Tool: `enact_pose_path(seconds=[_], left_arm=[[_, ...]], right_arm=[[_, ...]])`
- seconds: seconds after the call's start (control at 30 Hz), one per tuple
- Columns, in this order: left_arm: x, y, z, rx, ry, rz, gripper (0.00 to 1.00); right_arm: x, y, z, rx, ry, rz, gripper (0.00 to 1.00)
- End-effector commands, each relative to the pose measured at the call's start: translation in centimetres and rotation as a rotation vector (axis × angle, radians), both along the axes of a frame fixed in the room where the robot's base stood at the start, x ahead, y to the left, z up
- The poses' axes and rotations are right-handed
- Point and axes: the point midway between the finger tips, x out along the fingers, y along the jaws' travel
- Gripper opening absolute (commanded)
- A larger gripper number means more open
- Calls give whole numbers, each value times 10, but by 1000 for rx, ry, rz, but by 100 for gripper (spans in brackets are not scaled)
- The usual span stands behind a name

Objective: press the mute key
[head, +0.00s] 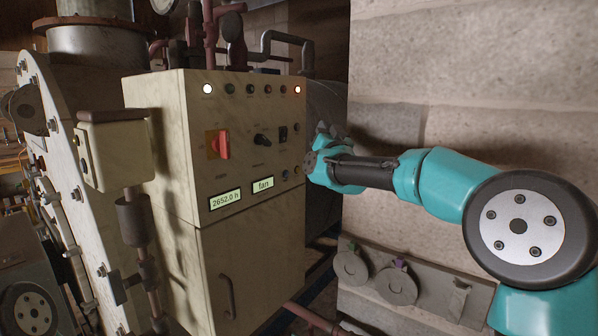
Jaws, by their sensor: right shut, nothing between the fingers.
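The cream control panel (245,125) stands in the middle of the head view. It carries small keys and switches, and their labels are too small to read, so I cannot tell which is the mute key. A small blue button (285,174) sits low near the panel's right edge. My right gripper (311,160) is shut and empty at the panel's right edge, close to the blue button. I cannot tell whether it touches the panel, and it may hide part of that edge. My left gripper is not in view.
Pipes (275,40) rise behind.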

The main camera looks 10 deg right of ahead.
Motion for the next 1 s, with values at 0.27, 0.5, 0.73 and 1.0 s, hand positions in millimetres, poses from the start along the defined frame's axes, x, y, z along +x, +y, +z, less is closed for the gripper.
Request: enact_pose_path(seconds=[0.27,0.5,0.73,1.0], left_arm=[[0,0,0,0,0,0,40],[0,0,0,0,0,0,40],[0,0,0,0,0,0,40],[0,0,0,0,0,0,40]], right_arm=[[0,0,0,0,0,0,0],[0,0,0,0,0,0,0],[0,0,0,0,0,0,0],[0,-1,-11,-3,4,-1,0]])
